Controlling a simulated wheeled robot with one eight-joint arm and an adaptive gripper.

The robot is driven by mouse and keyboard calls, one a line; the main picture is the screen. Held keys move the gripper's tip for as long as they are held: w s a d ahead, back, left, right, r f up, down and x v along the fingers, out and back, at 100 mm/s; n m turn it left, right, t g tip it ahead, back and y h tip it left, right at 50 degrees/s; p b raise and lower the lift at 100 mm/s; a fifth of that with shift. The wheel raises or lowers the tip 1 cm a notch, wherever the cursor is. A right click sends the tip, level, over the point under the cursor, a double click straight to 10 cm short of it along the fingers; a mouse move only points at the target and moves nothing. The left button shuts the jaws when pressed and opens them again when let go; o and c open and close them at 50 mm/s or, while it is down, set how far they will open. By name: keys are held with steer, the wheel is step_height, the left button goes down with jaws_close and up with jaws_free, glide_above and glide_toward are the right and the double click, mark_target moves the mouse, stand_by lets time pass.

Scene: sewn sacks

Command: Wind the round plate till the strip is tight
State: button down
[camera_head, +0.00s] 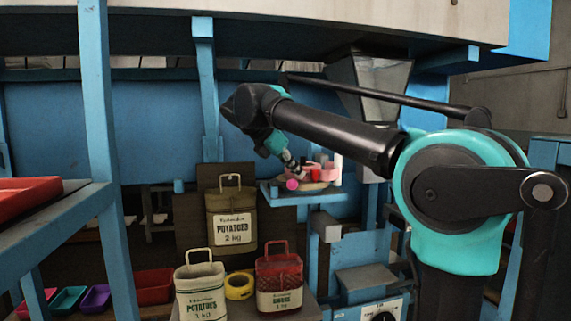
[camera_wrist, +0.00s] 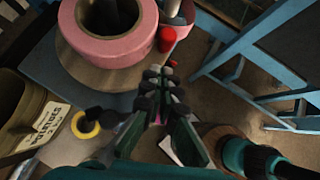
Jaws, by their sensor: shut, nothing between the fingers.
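The round plate (camera_wrist: 98,77) is brown and lies under a pink roll (camera_wrist: 85,42) in the wrist view. In the head view the plate (camera_head: 316,187) sits on a small blue shelf, with a magenta knob (camera_head: 292,184) at its near left edge. My gripper (camera_wrist: 160,82) is shut and empty, beside the plate's right edge in the wrist view. In the head view my gripper (camera_head: 301,175) is just above the knob; I cannot tell if they touch. The fingers mostly hide the knob in the wrist view. The strip's path and tightness cannot be made out.
A red piece (camera_wrist: 166,40) stands beside the roll. Below are a brown sack (camera_head: 232,217), a white sack (camera_head: 201,291), a red sack (camera_head: 279,281) and a yellow tape roll (camera_head: 239,286). Blue frame posts (camera_head: 207,90) stand left of the shelf (camera_head: 282,199); coloured bins are at lower left.

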mark_target(317, 171)
steer(key=shift+w+d, duration=0.75)
steer(key=shift+d, duration=0.3)
steer(key=shift+d+n+t, duration=0.4)
steer(key=shift+d+n, duration=0.1)
steer(key=shift+d+n+y, duration=0.2)
steer(key=shift+n+y, duration=0.1)
steer(key=shift+y, duration=0.1)
steer(key=shift+w+d+n+t+y, duration=0.25)
steer(key=shift+d+n+t+y, duration=0.45)
steer(key=shift+d+n, duration=0.4)
steer(key=shift+w+d+n+t+y, duration=0.35)
steer(key=shift+d+n+y, duration=0.3)
steer(key=shift+n, duration=0.35)
steer(key=shift+w+d+n+t+y, duration=0.25)
steer(key=shift+w+d+n+y, duration=0.25)
steer(key=shift+n, duration=0.5)
steer(key=shift+w+d, duration=0.75)
steer(key=shift+w, duration=0.1)
